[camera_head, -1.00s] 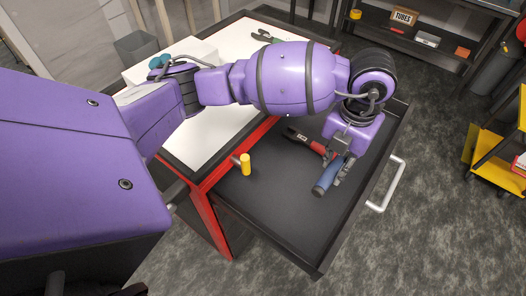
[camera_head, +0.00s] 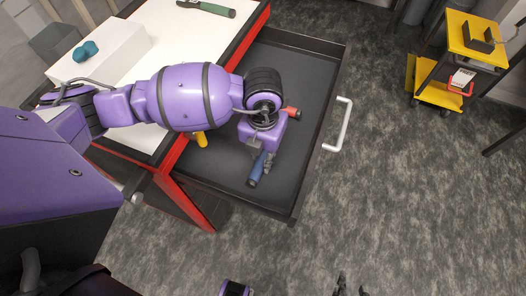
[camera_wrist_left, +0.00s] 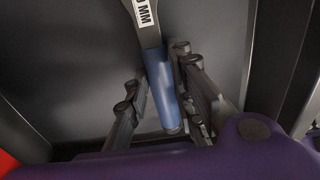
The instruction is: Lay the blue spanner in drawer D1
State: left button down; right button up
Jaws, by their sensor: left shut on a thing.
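The blue spanner (camera_head: 257,168) is in the jaws of my left gripper (camera_head: 262,158), inside the open drawer (camera_head: 222,170), towards its near end. In the left wrist view the spanner's blue handle (camera_wrist_left: 163,92) lies between the two fingers of the left gripper (camera_wrist_left: 160,98), with the drawer's dark floor beneath. Its grey shank carries a white label cut off by the frame's top. I cannot tell whether the spanner touches the floor. No drawer marking is readable. My right gripper (camera_head: 350,287) shows at the bottom edge, fingertips apart and empty, well outside the drawer.
A red-handled tool (camera_head: 292,112) and a yellow-handled thing (camera_head: 201,139) lie in the drawer, partly behind my left arm. A green tool (camera_head: 207,8) and a white box (camera_head: 125,45) are on the bench top. A yellow cart (camera_head: 440,88) stands at the far right. The drawer handle (camera_head: 341,125) juts out.

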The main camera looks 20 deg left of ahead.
aim_at(263, 155)
pick_arm(q)
jog(key=c, duration=1.9)
grip_release()
jog(key=shift+f, duration=0.15)
jog(key=shift+c, duration=0.2)
jog(key=o, duration=0.4)
notch_tip(263, 155, up, 13)
jog(key=shift+f+p, duration=0.2)
jog(key=shift+p, duration=0.15)
